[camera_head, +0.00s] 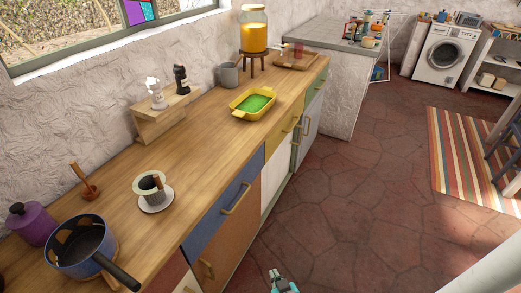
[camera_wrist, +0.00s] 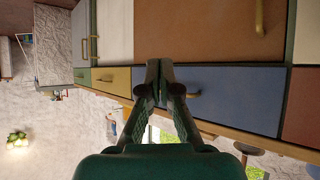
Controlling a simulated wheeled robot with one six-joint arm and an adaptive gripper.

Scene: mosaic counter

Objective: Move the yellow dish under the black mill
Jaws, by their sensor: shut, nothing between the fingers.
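The yellow dish (camera_head: 254,103) with a green inside sits on the wooden counter, toward its far end near the front edge. The black mill (camera_head: 181,79) stands upright on a small wooden riser (camera_head: 165,118) against the wall, beside a white mill (camera_head: 155,92). The dish is apart from the riser, to its right. My gripper (camera_head: 283,281) is low in front of the cabinets at the bottom of the head view, away from both. In the wrist view my gripper (camera_wrist: 159,84) has its fingers together and empty, before the drawer fronts.
On the counter (camera_head: 205,140) are a grey mug (camera_head: 229,75), a juice dispenser (camera_head: 253,33) on a stand, a cup on a saucer (camera_head: 156,202), a blue pan (camera_head: 80,246) and a purple pot (camera_head: 31,224). Drawer handles (camera_head: 236,199) jut from the front. The counter's middle is clear.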

